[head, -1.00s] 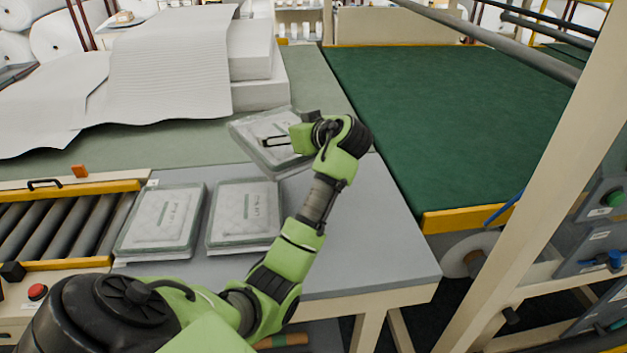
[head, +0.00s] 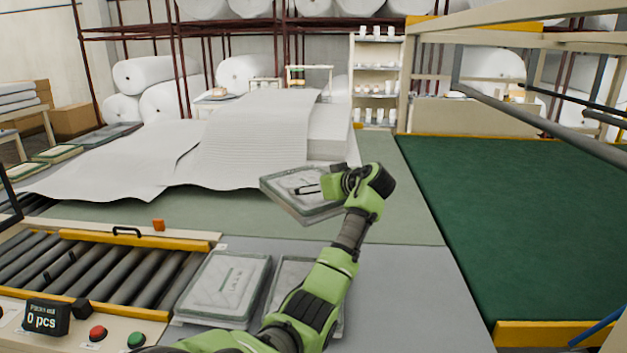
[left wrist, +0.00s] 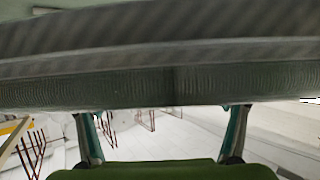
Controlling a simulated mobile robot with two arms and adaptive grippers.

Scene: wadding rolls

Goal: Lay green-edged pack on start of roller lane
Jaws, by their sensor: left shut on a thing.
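My left gripper (head: 322,188) is shut on a flat clear-wrapped pack with a green edge (head: 290,192), held tilted above the green-grey table surface. In the left wrist view the pack's edge (left wrist: 170,88) fills the upper part, between the two fingers (left wrist: 163,135). The roller lane (head: 100,270) lies at the lower left, its dark rollers bare between yellow rails. Two more packs lie on the grey table: one (head: 225,285) beside the lane's right end, and another (head: 290,275) partly hidden behind my arm. My right gripper is not in view.
A counter display reading "0 pcs" (head: 42,317), a red button (head: 97,333) and a green button (head: 136,340) stand at the lane's front. White wadding sheets (head: 240,140) cover the table behind. A green belt (head: 520,220) is at the right.

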